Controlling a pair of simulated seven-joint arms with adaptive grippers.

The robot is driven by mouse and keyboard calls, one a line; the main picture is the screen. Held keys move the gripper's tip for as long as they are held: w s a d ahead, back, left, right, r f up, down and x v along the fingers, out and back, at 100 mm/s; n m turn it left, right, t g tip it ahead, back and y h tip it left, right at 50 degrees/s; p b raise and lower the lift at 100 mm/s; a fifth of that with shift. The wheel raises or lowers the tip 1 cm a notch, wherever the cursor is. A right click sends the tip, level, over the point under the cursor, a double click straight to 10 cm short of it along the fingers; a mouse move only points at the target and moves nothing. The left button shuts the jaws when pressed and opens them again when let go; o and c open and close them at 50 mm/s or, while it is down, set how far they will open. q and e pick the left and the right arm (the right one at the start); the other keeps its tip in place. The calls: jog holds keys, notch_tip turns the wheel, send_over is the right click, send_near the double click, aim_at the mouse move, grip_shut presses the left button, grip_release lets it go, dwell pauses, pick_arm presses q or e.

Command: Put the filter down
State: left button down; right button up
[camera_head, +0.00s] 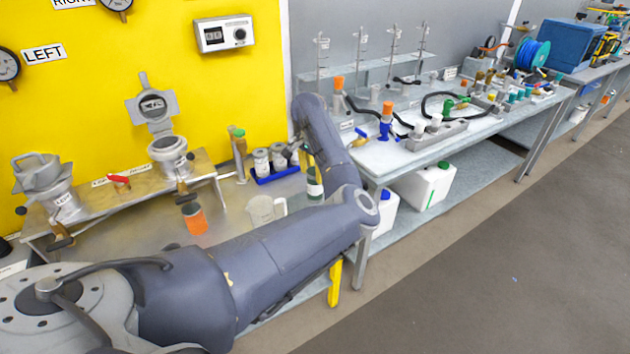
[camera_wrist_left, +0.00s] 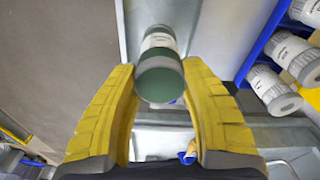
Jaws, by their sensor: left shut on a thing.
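The filter (camera_head: 314,188), a dark green cylinder with a white label band, is upright at the right end of the steel bench in the head view, partly hidden by my left arm. My left gripper (camera_head: 311,163) is above it, mostly hidden behind the arm. In the left wrist view, its yellow fingers (camera_wrist_left: 160,78) are shut around the filter (camera_wrist_left: 159,45), with the green end towards the camera. I cannot tell whether the filter's bottom touches the bench. My right gripper is not in view.
A blue rack (camera_head: 277,175) with several grey-white labelled cylinders stands just left of the filter. A second bench (camera_head: 400,157) with glassware and hoses lies to the right.

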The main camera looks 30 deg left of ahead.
pick_arm(q)
jog(key=shift+f, duration=1.65)
jog(key=shift+f, duration=0.15)
jog(key=c, duration=0.7)
grip_release()
jog(key=r, duration=0.8)
jog(key=s+r, duration=0.1)
jog(key=r, duration=0.3)
jog(key=shift+a+r, duration=0.15)
